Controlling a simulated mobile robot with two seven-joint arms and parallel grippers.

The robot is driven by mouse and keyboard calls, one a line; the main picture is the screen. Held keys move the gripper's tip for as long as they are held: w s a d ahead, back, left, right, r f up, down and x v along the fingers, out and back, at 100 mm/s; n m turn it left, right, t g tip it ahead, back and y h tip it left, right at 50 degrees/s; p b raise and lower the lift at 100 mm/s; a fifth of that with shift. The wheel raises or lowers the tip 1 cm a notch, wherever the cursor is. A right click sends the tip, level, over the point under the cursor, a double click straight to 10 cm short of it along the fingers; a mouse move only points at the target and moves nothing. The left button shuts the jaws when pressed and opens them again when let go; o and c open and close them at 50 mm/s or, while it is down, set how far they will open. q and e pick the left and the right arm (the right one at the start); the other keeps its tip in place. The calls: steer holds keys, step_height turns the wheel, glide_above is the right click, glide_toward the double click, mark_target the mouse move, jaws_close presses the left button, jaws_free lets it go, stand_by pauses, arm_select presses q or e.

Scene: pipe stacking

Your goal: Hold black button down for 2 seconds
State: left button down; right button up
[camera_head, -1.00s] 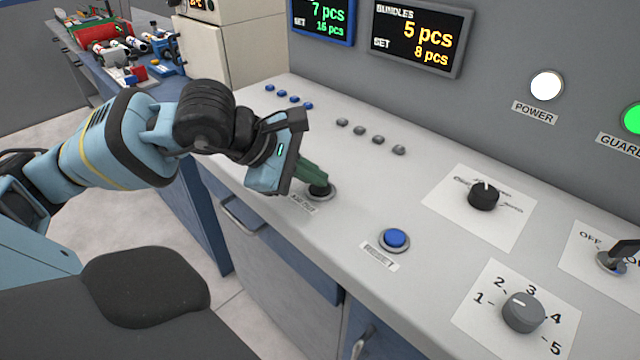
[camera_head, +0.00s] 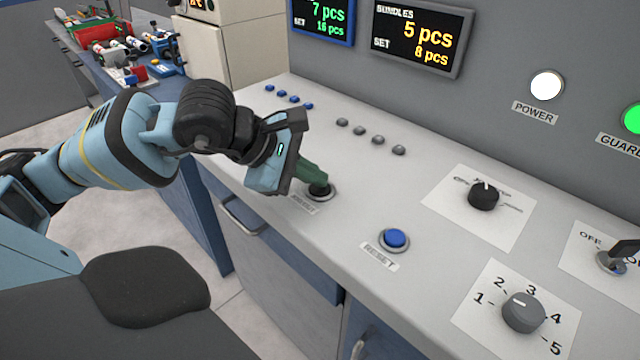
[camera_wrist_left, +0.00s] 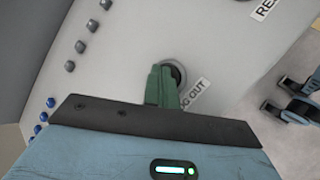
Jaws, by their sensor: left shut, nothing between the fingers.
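The black button (camera_head: 322,194) sits in a silver ring on the grey console, with a small label beside it. In the left wrist view, the ring and part of the black button (camera_wrist_left: 177,72) show beyond the green fingertips. My left gripper (camera_head: 314,177) is shut and empty. Its green fingertips are over the button and appear to touch it, covering part of its top. In the left wrist view, the left gripper (camera_wrist_left: 161,85) points at the button. How far the button is pressed cannot be told.
A blue button labelled RESET (camera_head: 395,238) is to the right. A black selector knob (camera_head: 484,195), a numbered grey dial (camera_head: 523,312) and a switch (camera_head: 612,262) stand farther right. Small blue and grey buttons line the back. The white POWER lamp (camera_head: 547,85) is lit.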

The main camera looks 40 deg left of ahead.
mark_target(313, 189)
stand_by(0.5)
arm_select(q)
steer(key=shift+r+p, duration=0.5)
steer(key=shift+r, duration=0.25)
arm_select(e)
steer(key=shift+w+r, duration=0.2)
steer(key=shift+r, duration=0.3)
arm_select(q)
steer(key=shift+r, duration=0.15)
